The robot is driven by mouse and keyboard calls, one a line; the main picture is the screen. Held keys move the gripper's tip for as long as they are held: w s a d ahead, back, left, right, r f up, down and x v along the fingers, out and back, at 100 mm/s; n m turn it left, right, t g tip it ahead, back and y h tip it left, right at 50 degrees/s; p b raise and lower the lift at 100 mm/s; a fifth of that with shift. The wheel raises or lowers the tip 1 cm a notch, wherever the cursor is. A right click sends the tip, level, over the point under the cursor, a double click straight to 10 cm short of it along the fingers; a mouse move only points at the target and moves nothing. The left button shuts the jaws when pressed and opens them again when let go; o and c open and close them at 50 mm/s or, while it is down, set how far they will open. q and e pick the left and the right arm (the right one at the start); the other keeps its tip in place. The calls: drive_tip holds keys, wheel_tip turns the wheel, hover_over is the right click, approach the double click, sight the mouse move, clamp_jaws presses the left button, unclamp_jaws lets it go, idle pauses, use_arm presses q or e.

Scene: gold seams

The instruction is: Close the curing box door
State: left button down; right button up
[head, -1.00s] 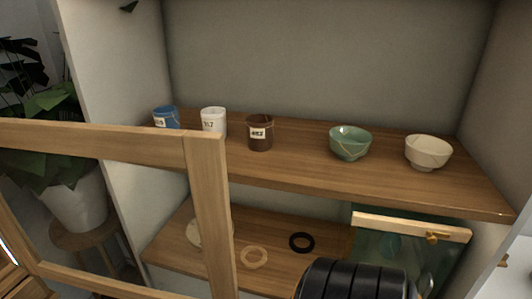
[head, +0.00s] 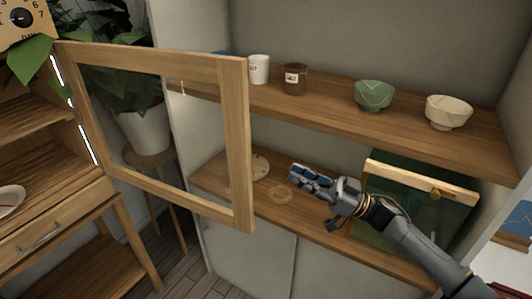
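The curing box (head: 30,125) is the wooden cabinet at the left edge of the head view, with a dial on top and a lit strip inside. Its wood-framed door (head: 240,150) stands wide open, swung out to the right in front of the shelf unit. I see the shelves and the plant through its pane. My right gripper (head: 303,178) is over the lower shelf, to the right of the door's free edge and apart from it in the picture. Its fingers look close together, but I cannot tell whether they are open or shut. My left gripper is out of view.
The upper shelf (head: 330,98) holds a white cup (head: 259,69), a brown cup (head: 295,79), a green bowl (head: 374,95) and a cream bowl (head: 448,112). A green box with a wooden top edge (head: 422,182) stands lower right. A potted plant (head: 142,125) is behind the door.

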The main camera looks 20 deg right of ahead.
sight(249, 151)
drive_tip(key=p+x, duration=0.3)
drive_tip(key=x, duration=1)
drive_tip(key=shift+w+a+f, duration=0.15)
drive_tip(key=shift+w, duration=0.05)
clamp_jaws()
